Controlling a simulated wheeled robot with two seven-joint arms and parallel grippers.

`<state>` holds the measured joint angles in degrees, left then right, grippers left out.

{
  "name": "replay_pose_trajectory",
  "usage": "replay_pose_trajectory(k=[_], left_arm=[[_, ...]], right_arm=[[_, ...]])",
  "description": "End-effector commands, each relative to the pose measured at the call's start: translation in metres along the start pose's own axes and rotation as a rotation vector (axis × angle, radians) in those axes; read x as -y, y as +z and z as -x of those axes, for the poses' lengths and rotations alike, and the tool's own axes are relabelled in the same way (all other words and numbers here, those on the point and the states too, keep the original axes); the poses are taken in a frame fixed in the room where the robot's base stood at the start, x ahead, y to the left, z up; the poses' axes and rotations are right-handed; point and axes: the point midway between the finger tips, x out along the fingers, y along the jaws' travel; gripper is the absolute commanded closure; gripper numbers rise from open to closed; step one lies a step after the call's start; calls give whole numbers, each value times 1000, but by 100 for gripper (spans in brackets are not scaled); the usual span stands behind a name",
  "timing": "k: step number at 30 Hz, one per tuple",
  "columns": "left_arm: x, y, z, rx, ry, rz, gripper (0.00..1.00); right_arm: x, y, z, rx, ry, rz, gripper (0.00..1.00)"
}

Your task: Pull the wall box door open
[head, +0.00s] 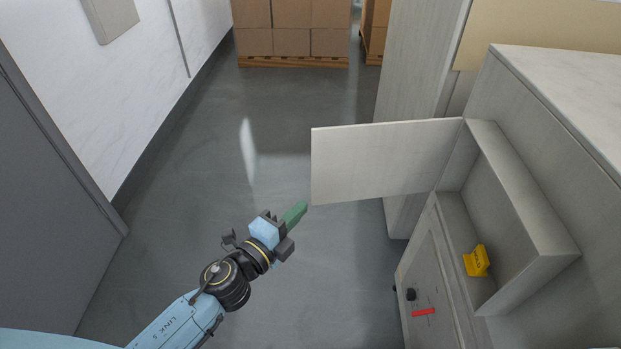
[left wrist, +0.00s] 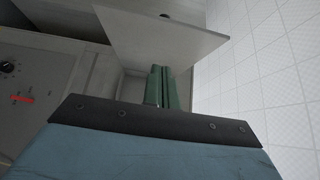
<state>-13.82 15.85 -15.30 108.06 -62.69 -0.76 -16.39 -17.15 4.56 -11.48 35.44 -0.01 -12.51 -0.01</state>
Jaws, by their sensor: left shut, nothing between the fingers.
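The wall box (head: 527,262) is a grey open-fronted box on the right in the head view. Its door (head: 375,162) is a pale flat panel, hinged at the far side and swung wide open, standing out to the left. A yellow tag-like piece (head: 477,262) sits inside the box. My left gripper (head: 302,207) has green fingers, shut and empty, just left of the door's free edge in the picture. In the left wrist view the fingers (left wrist: 162,88) show in front of the door (left wrist: 160,38); I cannot tell whether they touch it. My right gripper is not in view.
Below the box is a grey panel (head: 424,270) with a black knob (head: 411,294) and a red bar (head: 423,312). Cartons on a pallet (head: 292,62) stand at the back. The floor (head: 195,190) to the left is clear up to the wall.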

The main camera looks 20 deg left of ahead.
Motion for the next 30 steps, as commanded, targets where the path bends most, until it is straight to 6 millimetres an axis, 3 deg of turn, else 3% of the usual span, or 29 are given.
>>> replay_pose_trajectory(k=[9,12,18,30], left_arm=[[2,0,-64,1,-2,2,100],[0,14,-73,2,0,0,100],[0,27,-86,2,0,2,100],[0,29,-87,1,0,3,100]], right_arm=[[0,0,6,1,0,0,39],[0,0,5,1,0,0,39],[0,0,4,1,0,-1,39],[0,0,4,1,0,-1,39]])
